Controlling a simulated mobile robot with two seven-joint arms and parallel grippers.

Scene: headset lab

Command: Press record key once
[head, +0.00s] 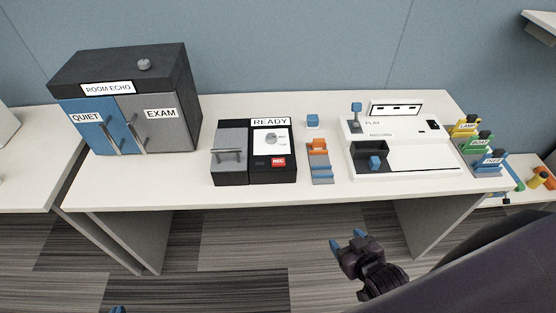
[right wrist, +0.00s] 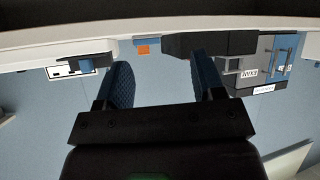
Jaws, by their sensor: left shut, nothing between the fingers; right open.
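The red key marked REC (head: 278,162) is on the front right of a black-and-grey recorder (head: 259,177) on the white table. A READY sign stands behind a white panel with a round grey knob on the same unit. My right gripper (head: 348,243) is open and empty in front of the table, below and right of the recorder. Its two blue fingers stand apart in the right wrist view (right wrist: 165,85), which shows the table upside down. Only the blue tip of my left gripper (head: 118,309) shows at the bottom edge; it is shut and away from the table.
A ROOM ECHO cabinet (head: 181,105) with QUIET and EXAM doors stands at left. Coloured labelled blocks (head: 477,142) stand at the right end.

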